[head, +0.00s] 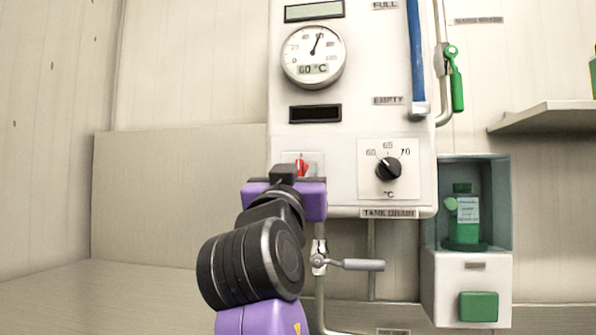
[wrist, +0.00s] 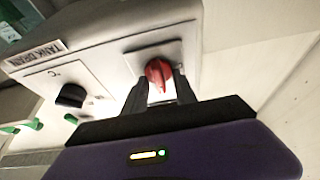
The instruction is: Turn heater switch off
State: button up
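The heater switch is a red rotary knob (wrist: 159,74) on a white plate at the lower left of the white tank panel. In the head view the red knob (head: 302,168) shows just above my gripper, partly hidden by it. My gripper (wrist: 162,80) reaches up to the knob, with one dark finger on each side of it. The fingers are apart with the knob between their tips. I cannot tell whether they press on it. In the head view my gripper (head: 290,172) is largely hidden behind my wrist.
A black temperature dial (head: 388,169) sits right of the switch. A gauge (head: 313,55) above reads 60 °C. A grey drain valve handle (head: 360,265) sticks out below the panel. A green lever (head: 455,80) and a dispenser niche with a green bottle (head: 465,215) are to the right.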

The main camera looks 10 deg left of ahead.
jog(key=shift+c, duration=0.4)
grip_shut()
jog(key=shift+n+y+p, duration=0.4)
jog(key=shift+n+p, duration=0.05)
jog(key=shift+n, duration=0.15)
jog(key=n+y+p, duration=0.1)
jog(key=n, duration=0.1)
jog(key=n+y+p, duration=0.1)
jog(key=n+p, duration=0.1)
jog(key=shift+d+r, duration=0.1)
jog(key=shift+r, duration=0.1)
jog(key=n+g+y+p, duration=0.1)
jog(key=n+p, duration=0.1)
jog(key=n, duration=0.1)
jog(key=n+g+y+p, duration=0.1)
jog(key=n+y+p, duration=0.1)
jog(key=n+p, duration=0.1)
jog(key=shift+n+p, duration=0.3)
jog(key=shift+n, duration=0.5)
jog(key=n+g+y+p, duration=0.1)
jog(key=n+p, duration=0.1)
jog(key=n, duration=0.2)
jog(key=n+g, duration=0.1)
jog(key=n, duration=0.2)
jog(key=n+g+p, duration=0.1)
jog(key=n, duration=0.1)
jog(key=shift+f+g, duration=0.25)
jog(key=shift+g, duration=0.05)
jog(key=shift+n, duration=0.5)
